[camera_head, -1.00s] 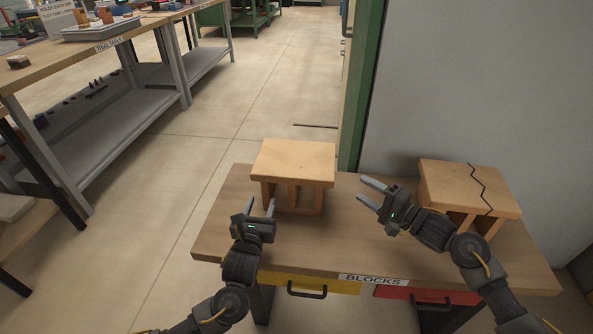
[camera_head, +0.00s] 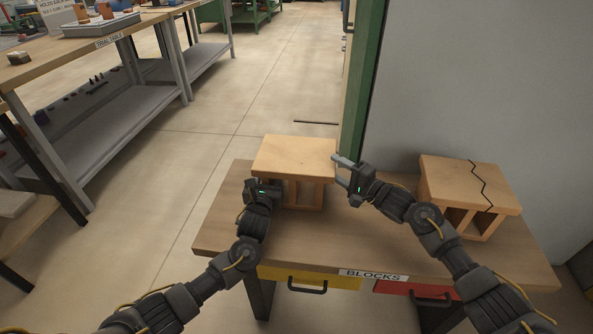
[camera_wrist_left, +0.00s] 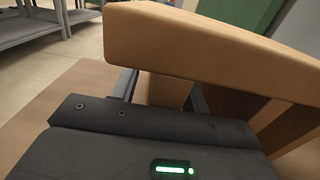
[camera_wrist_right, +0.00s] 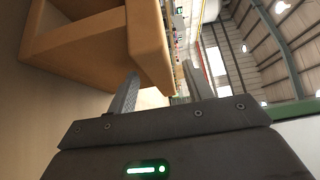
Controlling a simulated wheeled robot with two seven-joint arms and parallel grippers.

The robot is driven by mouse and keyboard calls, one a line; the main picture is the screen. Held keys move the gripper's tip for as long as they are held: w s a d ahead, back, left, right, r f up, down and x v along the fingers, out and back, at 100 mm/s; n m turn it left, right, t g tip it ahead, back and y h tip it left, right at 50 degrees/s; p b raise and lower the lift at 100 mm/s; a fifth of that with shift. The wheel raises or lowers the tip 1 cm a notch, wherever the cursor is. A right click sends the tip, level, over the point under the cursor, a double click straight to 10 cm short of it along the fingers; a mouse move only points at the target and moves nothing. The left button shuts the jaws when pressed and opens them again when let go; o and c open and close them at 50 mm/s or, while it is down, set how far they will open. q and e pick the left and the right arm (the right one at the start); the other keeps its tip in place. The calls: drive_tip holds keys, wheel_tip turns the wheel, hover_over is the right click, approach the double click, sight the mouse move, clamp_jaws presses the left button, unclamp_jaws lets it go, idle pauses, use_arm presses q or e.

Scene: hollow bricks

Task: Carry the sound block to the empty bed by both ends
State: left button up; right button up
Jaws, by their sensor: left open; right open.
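The sound block (camera_head: 297,158), plain tan with hollow openings and an overhanging top, stands at the left of the table marked BLOCKS. It also shows close up in the left wrist view (camera_wrist_left: 210,45) and the right wrist view (camera_wrist_right: 146,45). My left gripper (camera_head: 268,190) is open at its left end, under the top slab, with its fingers on either side of an upright wall in the left wrist view. My right gripper (camera_head: 339,171) is open at the right edge of the top slab; I cannot tell whether it touches. The cracked block (camera_head: 462,184) stands at the right.
The BLOCKS table (camera_head: 340,245) has bare wood between the two blocks. A green post (camera_head: 357,90) and a grey wall (camera_head: 480,80) rise behind it. A long workbench (camera_head: 60,62) stands at the left, with open floor (camera_head: 210,110) between.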

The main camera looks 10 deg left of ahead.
use_arm(q)
drive_tip(key=shift+w, duration=0.2)
use_arm(e)
drive_tip(key=shift+w+a, duration=0.1)
drive_tip(key=shift+a, duration=0.1)
use_arm(q)
clamp_jaws()
use_arm(e)
clamp_jaws()
idle(0.9)
use_arm(q)
drive_tip(key=shift+w+r, duration=0.1)
drive_tip(key=shift+r, duration=0.2)
use_arm(e)
drive_tip(key=shift+w+r, duration=0.15)
drive_tip(key=shift+r, duration=0.15)
